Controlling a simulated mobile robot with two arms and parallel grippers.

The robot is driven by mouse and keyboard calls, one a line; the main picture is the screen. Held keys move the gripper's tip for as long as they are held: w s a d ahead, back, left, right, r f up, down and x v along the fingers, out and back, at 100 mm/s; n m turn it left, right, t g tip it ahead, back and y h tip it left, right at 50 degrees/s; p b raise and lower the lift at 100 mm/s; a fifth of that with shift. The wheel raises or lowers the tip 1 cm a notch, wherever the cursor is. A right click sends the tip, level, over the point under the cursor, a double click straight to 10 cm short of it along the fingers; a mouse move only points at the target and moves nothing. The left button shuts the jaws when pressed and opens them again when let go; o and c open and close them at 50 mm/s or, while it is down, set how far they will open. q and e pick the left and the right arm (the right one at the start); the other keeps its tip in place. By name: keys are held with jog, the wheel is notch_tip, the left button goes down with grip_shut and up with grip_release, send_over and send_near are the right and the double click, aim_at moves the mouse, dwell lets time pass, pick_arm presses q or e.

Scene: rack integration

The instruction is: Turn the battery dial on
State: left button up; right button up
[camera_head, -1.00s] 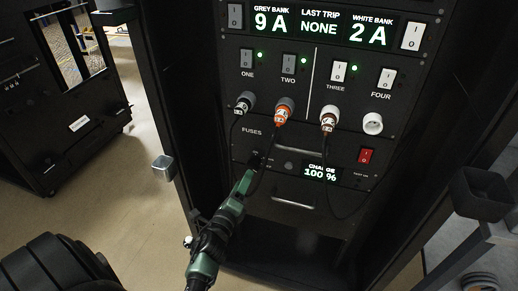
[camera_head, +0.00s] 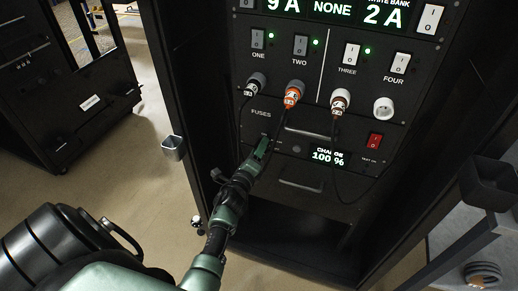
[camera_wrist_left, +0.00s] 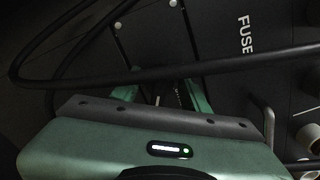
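The black rack panel (camera_head: 330,185) holds the battery section with a lit display (camera_head: 327,156) reading CHARGE 100 %. My left gripper (camera_head: 264,143) is at this panel, left of the display and just below the FUSES label. In the left wrist view its two green fingers (camera_wrist_left: 165,95) stand apart, with dark panel and small white marks between them. I cannot make out the battery dial; the gripper may hide it. A small dark round part (camera_head: 297,149) shows between gripper and display, too dim to identify. My right gripper is not in view.
A red switch (camera_head: 375,140) is right of the display. Black cables hang from the plugs above, and one crosses close over the fingers in the wrist view (camera_wrist_left: 160,77). Handles (camera_head: 300,186) stick out below. Open rack doors flank both sides.

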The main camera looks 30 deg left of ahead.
pick_arm(q)
grip_shut()
jog(key=shift+n, duration=0.4)
jog(key=n, duration=0.4)
jog(key=shift+f, duration=0.1)
jog(key=n+p, duration=0.1)
jog(key=n, duration=0.5)
jog(key=shift+f, duration=0.1)
jog(key=n, duration=0.3)
jog(key=shift+n+p, duration=0.3)
jog(key=n, duration=0.3)
jog(key=shift+f+n+p, duration=0.1)
jog(key=shift+n+p, duration=0.2)
jog(key=shift+p, duration=0.05)
jog(key=n, duration=0.5)
jog(key=shift+d+f+n+p, duration=0.1)
jog(key=shift+d+n+p, duration=0.05)
jog(key=shift+n+p, duration=0.25)
jog(key=shift+n, duration=0.3)
